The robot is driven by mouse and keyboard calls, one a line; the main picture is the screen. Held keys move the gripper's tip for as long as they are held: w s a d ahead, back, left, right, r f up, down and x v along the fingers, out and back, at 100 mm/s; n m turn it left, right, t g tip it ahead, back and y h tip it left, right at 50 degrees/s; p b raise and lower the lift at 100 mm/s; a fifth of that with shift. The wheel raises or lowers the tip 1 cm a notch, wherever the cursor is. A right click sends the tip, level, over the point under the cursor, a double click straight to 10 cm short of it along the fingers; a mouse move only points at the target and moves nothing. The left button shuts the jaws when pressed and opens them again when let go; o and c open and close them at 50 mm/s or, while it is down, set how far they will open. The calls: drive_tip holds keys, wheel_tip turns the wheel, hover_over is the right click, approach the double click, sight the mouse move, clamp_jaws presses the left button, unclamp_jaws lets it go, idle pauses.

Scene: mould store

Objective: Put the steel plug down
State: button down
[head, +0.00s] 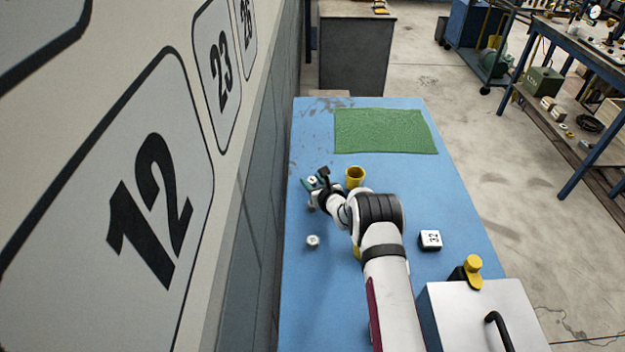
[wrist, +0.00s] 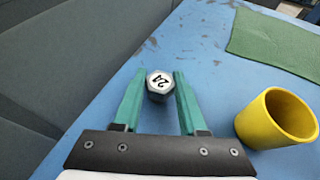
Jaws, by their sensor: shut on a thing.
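The steel plug (wrist: 158,85) is a small grey six-sided piece with a dark number on its pale top. In the wrist view it sits between the tips of the two green fingers of my gripper (wrist: 159,88), which is shut on it. In the head view my gripper (head: 316,184) is over the left side of the blue table, with the plug's pale top (head: 312,179) showing small. I cannot tell whether the plug's underside touches the table.
A yellow cup (head: 355,178) stands close to the right of my gripper; a green mat (head: 386,131) lies beyond. A small pale piece (head: 313,241) and a white numbered block (head: 430,240) are on the blue table (head: 330,290). A metal box (head: 475,310) is at front right.

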drive_tip(key=shift+f, duration=0.2)
drive_tip(key=shift+c, duration=2.2)
unclamp_jaws()
